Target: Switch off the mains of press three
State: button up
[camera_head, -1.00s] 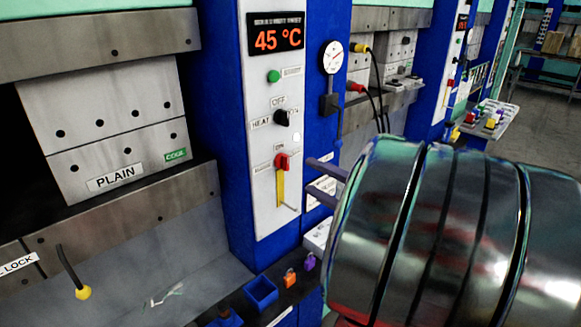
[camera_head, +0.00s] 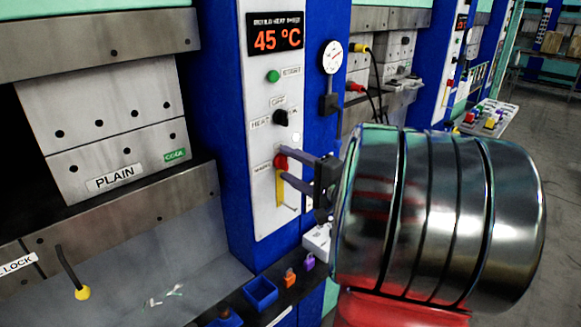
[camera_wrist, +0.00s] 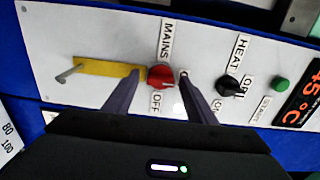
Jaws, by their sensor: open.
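The red mains knob (camera_head: 281,162) sits on the white control panel (camera_head: 272,100), at the top of a yellow plate (camera_head: 280,188). In the wrist view the knob (camera_wrist: 160,77) lies between my fingertips, with a MAINS label on one side and an OFF label on the other. My gripper (camera_head: 284,164) is open, its two dark fingers reaching toward the panel, one above the knob and one below. The fingers (camera_wrist: 162,76) appear on either side of the knob in the wrist view; contact cannot be told. I cannot read a press number.
A black heat selector (camera_head: 281,117), a green button (camera_head: 274,76) and a 45 °C display (camera_head: 276,39) are higher on the panel. A metal peg (camera_wrist: 68,75) sticks out by the yellow plate. Orange (camera_head: 290,277) and purple (camera_head: 309,261) padlocks and a blue bin (camera_head: 261,292) lie below.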

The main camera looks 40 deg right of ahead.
jog(key=shift+c, duration=0.4)
jog(key=c, duration=1)
jog(key=shift+f+m, duration=0.1)
jog(key=shift+m, duration=0.3)
jog(key=m, duration=0.8)
jog(key=shift+f, duration=0.1)
jog(key=m, duration=0.9)
jog(key=shift+f, duration=0.1)
